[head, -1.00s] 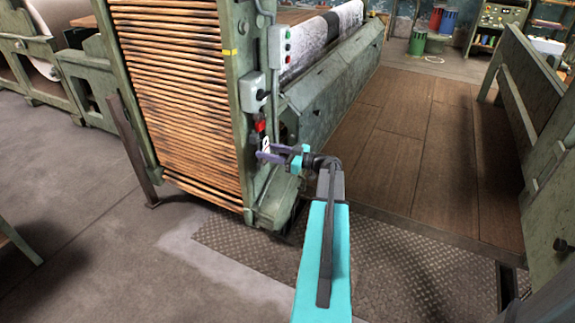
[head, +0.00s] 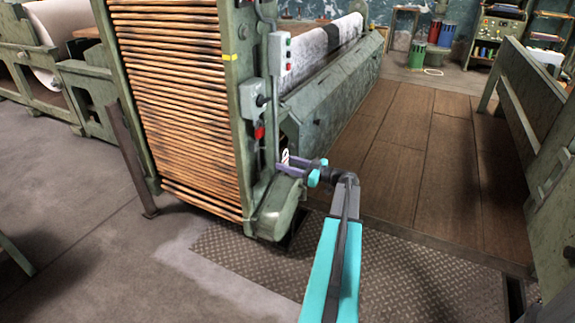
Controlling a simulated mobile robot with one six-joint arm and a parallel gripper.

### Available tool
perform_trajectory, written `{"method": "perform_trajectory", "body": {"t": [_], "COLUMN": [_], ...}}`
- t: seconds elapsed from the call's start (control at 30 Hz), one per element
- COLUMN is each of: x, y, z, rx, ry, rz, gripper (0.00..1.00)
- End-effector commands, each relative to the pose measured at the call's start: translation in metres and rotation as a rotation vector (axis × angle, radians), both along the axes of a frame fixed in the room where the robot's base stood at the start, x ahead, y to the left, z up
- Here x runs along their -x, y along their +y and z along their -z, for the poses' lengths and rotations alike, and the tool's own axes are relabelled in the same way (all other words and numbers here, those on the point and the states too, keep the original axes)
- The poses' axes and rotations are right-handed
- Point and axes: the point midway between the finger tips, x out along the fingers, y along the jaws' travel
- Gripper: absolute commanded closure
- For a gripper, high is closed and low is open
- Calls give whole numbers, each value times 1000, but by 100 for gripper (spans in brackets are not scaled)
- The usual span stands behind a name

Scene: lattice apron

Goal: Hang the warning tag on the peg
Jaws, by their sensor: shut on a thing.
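My gripper (head: 284,167), with purple fingers, is shut on a small white tag (head: 285,156) beside the green machine's end post. The tag stands up above the fingers, with a dark mark or opening in it; its print is too small to read. A small red part (head: 259,133) sits on the post, up and to the left of the tag, and the two look apart. I cannot make out the peg clearly. Whether the tag touches anything on the machine cannot be told.
A grey switch box (head: 254,98) and a button box (head: 280,53) are fixed on the post above. The slatted side (head: 180,110) of the machine is to the left. A green guard rail (head: 540,120) stands at the right. The plank floor (head: 420,150) between is clear.

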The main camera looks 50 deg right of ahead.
Motion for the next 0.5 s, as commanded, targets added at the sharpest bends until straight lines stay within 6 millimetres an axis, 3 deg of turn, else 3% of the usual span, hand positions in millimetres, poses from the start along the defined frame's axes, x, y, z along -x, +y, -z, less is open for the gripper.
{"method": "perform_trajectory", "body": {"t": [0.5], "x": [-29], "y": [7], "z": [2], "rx": [1], "ry": [0], "rz": [-1], "gripper": [81]}}
